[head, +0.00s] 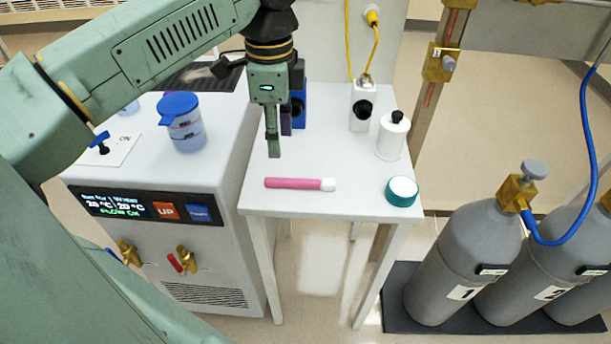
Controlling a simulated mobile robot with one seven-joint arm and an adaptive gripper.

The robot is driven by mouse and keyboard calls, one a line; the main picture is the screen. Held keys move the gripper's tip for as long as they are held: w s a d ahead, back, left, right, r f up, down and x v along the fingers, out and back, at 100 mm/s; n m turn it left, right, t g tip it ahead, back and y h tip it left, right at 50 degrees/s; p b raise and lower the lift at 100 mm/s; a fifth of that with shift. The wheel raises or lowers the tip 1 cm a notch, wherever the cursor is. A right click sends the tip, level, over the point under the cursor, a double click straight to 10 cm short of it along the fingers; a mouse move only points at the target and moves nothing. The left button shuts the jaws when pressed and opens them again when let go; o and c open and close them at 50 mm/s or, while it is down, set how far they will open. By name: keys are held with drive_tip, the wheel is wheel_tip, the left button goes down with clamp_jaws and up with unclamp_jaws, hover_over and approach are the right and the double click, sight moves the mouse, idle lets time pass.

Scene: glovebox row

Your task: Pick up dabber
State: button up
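The dabber appears to be the pink stick with a white tip (298,184) lying flat near the front edge of the small white table (340,205). It lies sideways in the picture, its white end to the right, and nothing covers it. My gripper (273,152) points down just above the pink end in the picture and is apart from it. The fingers are seen edge-on, so I cannot tell their opening. I see nothing held in them.
A teal-and-white round container (402,191), a white bottle (393,135) and a white block with a black knob (362,107) stand on the table's right side. Blue (299,105) and purple items stand behind my gripper. A white chiller (185,195) adjoins at left; gas cylinders (465,260) stand right.

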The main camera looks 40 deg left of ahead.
drive_tip(key=b, duration=0.3)
hover_over(287, 180)
drive_tip(key=a, duration=0.1)
drive_tip(key=f, duration=0.5)
drive_tip(key=shift+s+f, duration=0.1)
drive_tip(key=shift+s, duration=0.15)
drive_tip(key=f, duration=0.1)
drive_tip(key=f+b, duration=0.1)
drive_tip(key=f, duration=0.1)
drive_tip(key=d+f, duration=0.1)
drive_tip(key=f, duration=0.1)
drive_tip(key=shift+w+f+b, duration=0.1)
drive_tip(key=shift+w+b, duration=0.15)
drive_tip(key=shift+b, duration=0.05)
drive_tip(key=shift+c, duration=0.5)
clamp_jaws()
